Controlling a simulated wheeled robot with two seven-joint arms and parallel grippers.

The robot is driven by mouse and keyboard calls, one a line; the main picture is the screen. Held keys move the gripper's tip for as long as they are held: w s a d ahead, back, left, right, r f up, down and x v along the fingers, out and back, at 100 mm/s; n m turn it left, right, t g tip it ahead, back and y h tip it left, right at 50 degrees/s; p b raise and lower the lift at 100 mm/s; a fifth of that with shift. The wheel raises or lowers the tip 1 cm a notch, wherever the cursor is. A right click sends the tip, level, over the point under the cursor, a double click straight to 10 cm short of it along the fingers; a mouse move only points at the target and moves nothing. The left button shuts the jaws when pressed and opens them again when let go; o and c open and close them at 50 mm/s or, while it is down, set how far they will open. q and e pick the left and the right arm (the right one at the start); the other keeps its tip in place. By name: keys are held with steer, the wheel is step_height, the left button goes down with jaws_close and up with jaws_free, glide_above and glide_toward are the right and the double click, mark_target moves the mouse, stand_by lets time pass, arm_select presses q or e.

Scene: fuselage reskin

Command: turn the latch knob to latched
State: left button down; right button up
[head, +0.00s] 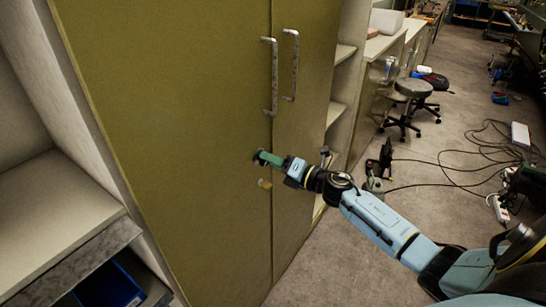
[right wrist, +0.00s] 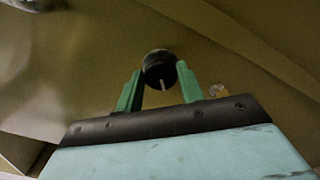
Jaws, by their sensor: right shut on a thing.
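The latch knob (right wrist: 160,70) is a round black knob with a pale line on its face, on the olive cabinet door (head: 180,80). In the right wrist view the line runs close to upright, tilted slightly. My right gripper (head: 260,157) reaches the door below the handles; its green fingers (right wrist: 159,80) stand on either side of the knob and are shut on it. In the head view the fingers hide most of the knob. A small yellowish tag (head: 265,184) sits on the door just below the gripper; it also shows in the right wrist view (right wrist: 217,90). My left gripper is not in view.
Two metal handles (head: 272,77) (head: 291,65) stand out from the doors above the knob. Open shelves (head: 50,200) are at the left. A stool (head: 412,90) and loose cables (head: 470,155) lie on the floor at the right.

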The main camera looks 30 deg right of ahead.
steer(key=shift+m+p, duration=1.45)
steer(key=shift+m, duration=2.15)
steer(key=shift+f, duration=0.1)
steer(key=o, duration=0.9)
steer(key=shift+o, duration=0.2)
steer(key=b+v, duration=0.1)
steer(key=v, duration=1.2)
